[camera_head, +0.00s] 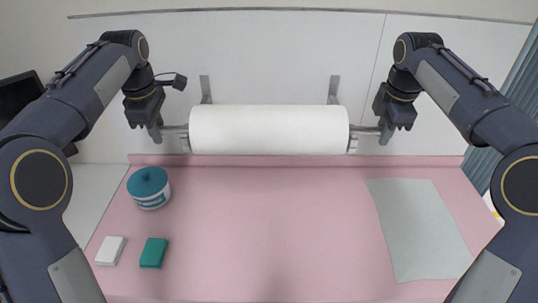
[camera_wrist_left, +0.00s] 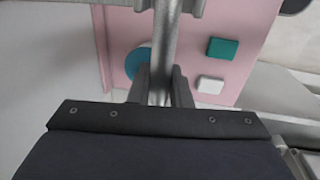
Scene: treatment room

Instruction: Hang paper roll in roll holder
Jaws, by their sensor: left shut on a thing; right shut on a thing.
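The white paper roll (camera_head: 268,130) is level in front of the back wall. A metal rod sticks out of both its ends. My left gripper (camera_head: 161,131) is shut on the rod's left end, and the wrist view shows the rod (camera_wrist_left: 165,45) between its fingers (camera_wrist_left: 161,88). My right gripper (camera_head: 383,131) is shut on the rod's right end. The roll holder has a left bracket (camera_head: 206,88) and a right bracket (camera_head: 333,89) on the wall. The roll hides much of both brackets. I cannot tell whether the rod rests in them.
Below is a pink-covered surface (camera_head: 270,225). A teal-lidded tub (camera_head: 149,188), a white box (camera_head: 110,251) and a teal box (camera_head: 153,252) are at its left. A grey-green sheet (camera_head: 418,230) lies at its right. The middle is clear.

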